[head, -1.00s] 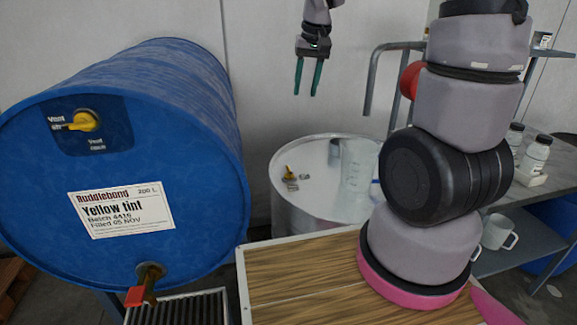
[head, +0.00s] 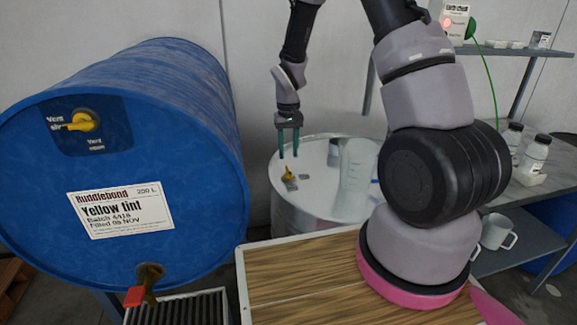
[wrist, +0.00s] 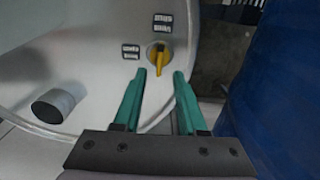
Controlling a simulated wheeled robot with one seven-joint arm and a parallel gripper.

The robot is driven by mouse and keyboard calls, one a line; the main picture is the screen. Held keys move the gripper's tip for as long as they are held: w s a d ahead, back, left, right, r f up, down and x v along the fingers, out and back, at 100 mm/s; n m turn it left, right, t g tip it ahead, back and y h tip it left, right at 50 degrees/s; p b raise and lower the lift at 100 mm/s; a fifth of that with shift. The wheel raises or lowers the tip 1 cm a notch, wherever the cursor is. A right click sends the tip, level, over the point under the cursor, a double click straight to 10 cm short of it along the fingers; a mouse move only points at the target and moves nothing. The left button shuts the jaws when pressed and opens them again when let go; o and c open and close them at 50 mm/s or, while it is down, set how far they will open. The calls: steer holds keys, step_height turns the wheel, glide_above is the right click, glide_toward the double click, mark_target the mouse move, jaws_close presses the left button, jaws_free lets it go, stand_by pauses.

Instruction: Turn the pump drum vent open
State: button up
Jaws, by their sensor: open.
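The silver drum (head: 300,205) stands behind the wooden bench, with a yellow vent knob (head: 289,174) on its top. In the wrist view the knob (wrist: 159,58) lies lengthwise up and down the picture, in line with the upper of two small dark labels (wrist: 162,23). The other label (wrist: 130,51) is left of the knob. Their text is too small to read. My gripper (head: 288,154) is open and empty, pointing down just above the knob. In the wrist view my gripper (wrist: 160,73) has its fingertips on either side of the knob's lower end; contact cannot be told.
A large blue drum (head: 200,130) lies at left with its own yellow vent knob (head: 82,121) and a red-handled tap (head: 134,296). A grey shelf (head: 490,265) with bottles and mugs is at right.

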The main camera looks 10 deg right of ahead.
mark_target(288, 169)
step_height(288, 169, down, 6)
steer(key=shift+r, duration=0.1)
jaws_close()
